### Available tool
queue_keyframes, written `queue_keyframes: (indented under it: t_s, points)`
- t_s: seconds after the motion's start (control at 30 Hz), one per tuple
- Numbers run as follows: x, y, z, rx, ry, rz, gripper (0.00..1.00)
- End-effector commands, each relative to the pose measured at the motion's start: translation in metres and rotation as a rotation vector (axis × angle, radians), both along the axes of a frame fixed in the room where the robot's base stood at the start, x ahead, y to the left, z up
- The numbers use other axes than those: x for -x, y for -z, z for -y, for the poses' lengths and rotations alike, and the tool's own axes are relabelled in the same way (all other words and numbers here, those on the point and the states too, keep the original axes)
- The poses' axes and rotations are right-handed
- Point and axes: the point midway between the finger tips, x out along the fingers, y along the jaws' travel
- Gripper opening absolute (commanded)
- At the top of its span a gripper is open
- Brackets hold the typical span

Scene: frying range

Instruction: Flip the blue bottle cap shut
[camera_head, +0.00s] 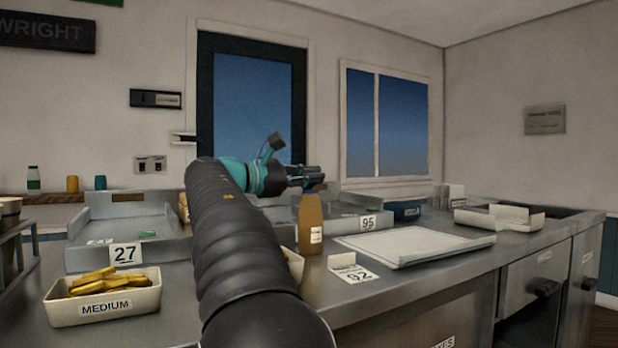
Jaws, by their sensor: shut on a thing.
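An orange-brown bottle (310,228) with a small white label stands upright on the steel counter, right of my arm. My gripper (312,178) is at the very top of this bottle, its dark fingers lying sideways and shut on the cap there. The fingers cover the cap, so its blue colour and whether it is open or closed cannot be made out. My dark sleeved arm crosses the middle of the view and hides part of the counter left of the bottle.
A fries tray (61,315) marked MEDIUM sits front left, before a steel bin (88,260) tagged 27. A pale board (415,246) and a card (350,272) marked 92 lie right of the bottle. A white open box (499,222) stands farther right.

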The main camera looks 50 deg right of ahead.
Motion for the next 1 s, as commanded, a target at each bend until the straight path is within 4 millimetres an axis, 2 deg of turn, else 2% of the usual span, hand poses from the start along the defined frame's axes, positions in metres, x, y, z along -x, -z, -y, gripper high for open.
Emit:
queue_keyframes:
  t_s: [0.3, 0.73, 0.77, 0.83, 0.87, 1.0]
  points:
    - [0.0022, 0.0036, -0.0006, 0.021, 0.001, 0.074, 0.00]
    - [0.0023, 0.0036, -0.0007, 0.023, 0.001, 0.081, 0.00]
    - [0.0023, 0.0036, -0.0007, 0.023, 0.001, 0.081, 0.15]
    - [0.0023, 0.0035, -0.0008, 0.023, 0.001, 0.081, 0.33]
    - [0.0023, 0.0033, -0.0008, 0.023, 0.001, 0.081, 0.37]
    - [0.0024, 0.0029, -0.0009, 0.024, 0.000, 0.081, 0.37]
